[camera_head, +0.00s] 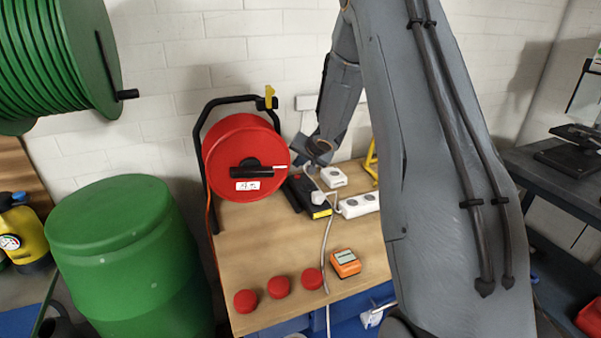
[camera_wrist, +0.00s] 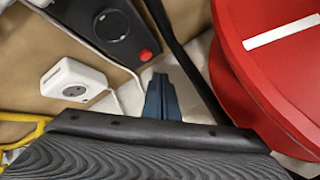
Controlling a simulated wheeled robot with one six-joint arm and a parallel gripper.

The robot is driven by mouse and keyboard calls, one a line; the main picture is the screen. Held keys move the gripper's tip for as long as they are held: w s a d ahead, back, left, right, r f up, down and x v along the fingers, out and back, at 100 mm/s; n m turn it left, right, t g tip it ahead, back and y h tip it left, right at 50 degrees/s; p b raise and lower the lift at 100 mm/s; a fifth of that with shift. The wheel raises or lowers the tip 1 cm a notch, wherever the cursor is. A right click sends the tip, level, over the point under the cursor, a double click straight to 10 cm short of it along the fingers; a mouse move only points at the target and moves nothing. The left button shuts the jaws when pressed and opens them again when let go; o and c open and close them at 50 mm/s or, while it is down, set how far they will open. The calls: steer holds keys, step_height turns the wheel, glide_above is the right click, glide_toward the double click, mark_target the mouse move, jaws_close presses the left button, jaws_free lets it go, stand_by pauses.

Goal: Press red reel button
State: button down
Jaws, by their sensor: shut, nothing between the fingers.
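A red cable reel (camera_head: 228,160) in a black frame stands at the back of the wooden bench and fills the right side of the wrist view (camera_wrist: 245,75). A dark box (camera_head: 297,192) is beside it. In the wrist view a small round red button (camera_wrist: 146,55) sits on this dark box (camera_wrist: 95,20), next to a round dial. My gripper (camera_wrist: 160,78) is shut and empty. Its fingertips appear just below the button in the wrist view, between box and reel; contact with the button is not visible.
White sockets (camera_head: 333,177) and a cable are near the dark box. Red round objects (camera_head: 279,286) and an orange meter (camera_head: 345,263) lie along the bench front. A green barrel (camera_head: 125,260) stands left. The bench middle (camera_head: 260,235) is clear.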

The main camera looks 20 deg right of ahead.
step_height(320, 180, up, 3)
steer(key=p, duration=0.4)
stand_by(0.7)
